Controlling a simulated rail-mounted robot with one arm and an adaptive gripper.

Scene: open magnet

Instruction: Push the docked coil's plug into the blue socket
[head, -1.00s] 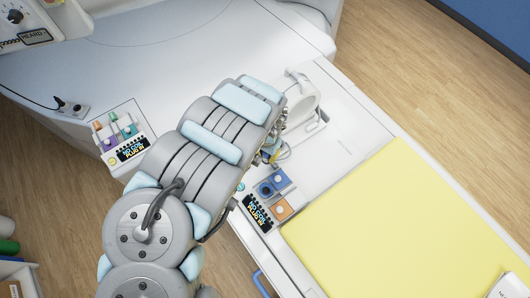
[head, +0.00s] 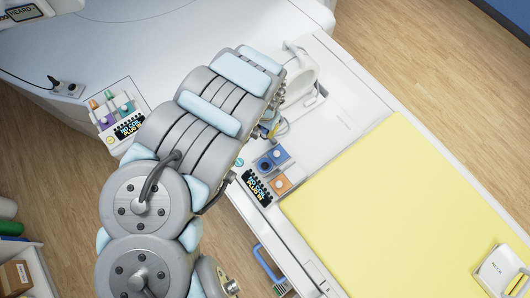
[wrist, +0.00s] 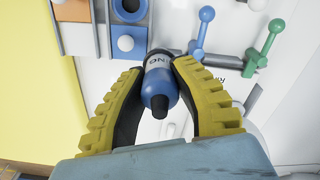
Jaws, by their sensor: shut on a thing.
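The plug (wrist: 158,84) is a blue cylinder with a dark tip, and lettering shows on its collar. My gripper (wrist: 160,70) has two yellow ridged fingers with dark pads, shut on the plug from both sides. The blue socket (wrist: 130,8) with its dark round hole is at the top of the wrist view, apart from the plug and up-left of it. In the head view the blue socket (head: 265,163) is near the table's left edge, just below my arm's end. The white coil (head: 302,72) stands beyond my wrist, partly hidden. The arm hides most of my gripper there.
A white knob (wrist: 125,43) is close to the plug. Blue (wrist: 203,30) and green (wrist: 268,45) levers stand to the right. A lit display panel (head: 257,188) and a yellow mat (head: 400,210) are on the table.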

